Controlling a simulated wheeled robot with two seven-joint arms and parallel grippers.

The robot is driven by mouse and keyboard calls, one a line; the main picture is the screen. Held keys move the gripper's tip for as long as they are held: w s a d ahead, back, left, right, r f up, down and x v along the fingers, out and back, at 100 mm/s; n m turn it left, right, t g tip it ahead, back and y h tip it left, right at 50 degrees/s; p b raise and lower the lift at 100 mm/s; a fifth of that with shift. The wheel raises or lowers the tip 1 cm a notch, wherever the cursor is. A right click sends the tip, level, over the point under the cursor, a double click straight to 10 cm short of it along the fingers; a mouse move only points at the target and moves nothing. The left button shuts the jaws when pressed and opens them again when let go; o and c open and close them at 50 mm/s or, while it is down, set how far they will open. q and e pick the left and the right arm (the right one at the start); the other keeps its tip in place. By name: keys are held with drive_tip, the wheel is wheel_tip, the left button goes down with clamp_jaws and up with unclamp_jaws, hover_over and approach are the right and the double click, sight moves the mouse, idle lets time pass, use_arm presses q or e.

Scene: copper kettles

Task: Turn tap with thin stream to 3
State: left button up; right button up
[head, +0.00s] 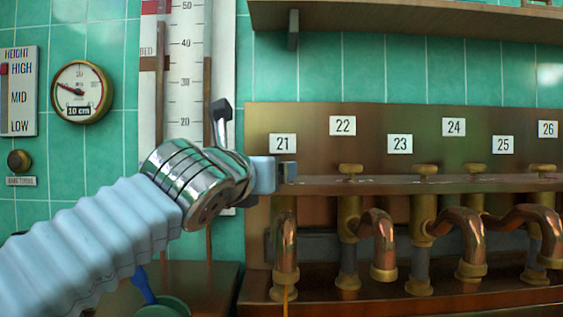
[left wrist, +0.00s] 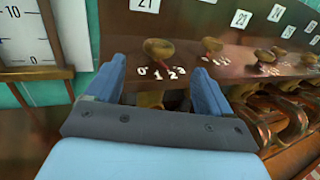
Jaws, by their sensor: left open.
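Tap 21's copper spout (head: 285,245) has a thin orange-brown stream (head: 285,295) below it. Its brass knob (left wrist: 158,48) shows in the left wrist view, with white marks 0 to 3 (left wrist: 162,72) on the shelf in front of it. Which mark the knob points to is too small to tell. In the head view my gripper hides this knob. My left gripper (head: 287,171) is at the shelf's left end under label 21 (head: 283,142). In the left wrist view its blue fingers (left wrist: 158,68) are open on either side of the knob, with no clear contact. My right gripper is not in view.
More brass knobs, such as tap 22's (head: 350,170), stand to the right along the brown shelf (head: 400,185). An overhead shelf (head: 420,18) runs above. A ruler board (head: 183,110) and a dial gauge (head: 80,92) are at left. A green bucket (head: 165,306) sits below.

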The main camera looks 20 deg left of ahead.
use_arm(q)
drive_tip(key=w+p, duration=0.3)
drive_tip(key=w, duration=0.4)
drive_tip(key=shift+w+d+r+p, duration=0.1)
drive_tip(key=shift+w+p, duration=0.25)
drive_tip(key=shift+w, duration=0.4)
drive_tip(key=c, duration=1.1)
drive_tip(key=shift+o, duration=0.2)
